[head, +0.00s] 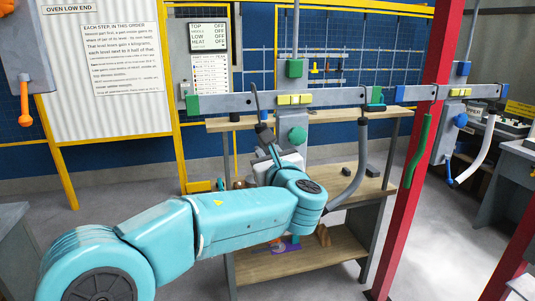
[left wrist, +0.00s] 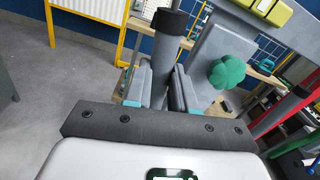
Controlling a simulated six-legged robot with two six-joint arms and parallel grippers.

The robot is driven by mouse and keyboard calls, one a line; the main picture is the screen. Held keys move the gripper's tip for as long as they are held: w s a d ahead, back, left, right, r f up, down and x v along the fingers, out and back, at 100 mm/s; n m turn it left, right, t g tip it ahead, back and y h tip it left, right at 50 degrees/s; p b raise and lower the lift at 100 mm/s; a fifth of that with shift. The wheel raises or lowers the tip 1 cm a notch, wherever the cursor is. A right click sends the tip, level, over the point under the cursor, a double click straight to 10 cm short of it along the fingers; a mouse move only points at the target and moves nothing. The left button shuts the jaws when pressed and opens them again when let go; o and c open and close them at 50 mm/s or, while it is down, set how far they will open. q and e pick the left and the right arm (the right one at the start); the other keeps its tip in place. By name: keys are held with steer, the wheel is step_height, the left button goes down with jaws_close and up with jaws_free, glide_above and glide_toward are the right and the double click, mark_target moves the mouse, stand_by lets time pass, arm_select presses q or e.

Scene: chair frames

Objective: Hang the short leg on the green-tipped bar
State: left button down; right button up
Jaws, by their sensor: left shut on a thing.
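My left gripper (head: 272,155) is shut on a short grey leg with a black end cap; the leg (left wrist: 167,55) stands up between the fingers (left wrist: 160,88) in the left wrist view. In the head view my gripper hides most of the leg, and only its dark end (head: 264,133) shows, below the bar. The grey bar (head: 228,103) has a green tip (head: 192,105) at its left end and yellow blocks near its middle. The held leg is right of the green tip. My right gripper is not in view.
A curved grey leg (head: 361,150) hangs at the bar's right end. A green knob (head: 298,135) sits on the upright, below the bar. A red post (head: 411,150) stands to the right, with a second bar (head: 420,92) beyond. A wooden-shelved stand (head: 345,245) is below.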

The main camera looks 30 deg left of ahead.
arm_select(q)
steer(key=shift+a, duration=0.1)
steer(key=shift+p+x, duration=0.35)
steer(key=shift+x, duration=0.85)
steer(key=shift+w+a, duration=0.2)
steer(key=shift+w, duration=0.05)
steer(key=shift+w+a, duration=0.25)
steer(key=shift+a, duration=0.05)
steer(key=shift+w+a+p, duration=0.25)
steer(key=shift+a+p, duration=0.05)
stand_by(0.5)
steer(key=shift+w+a, duration=0.25)
steer(key=shift+a, duration=0.05)
steer(key=shift+f+b, duration=1.05)
steer(key=shift+f, duration=0.15)
stand_by(0.4)
steer(key=c, duration=0.9)
jaws_free()
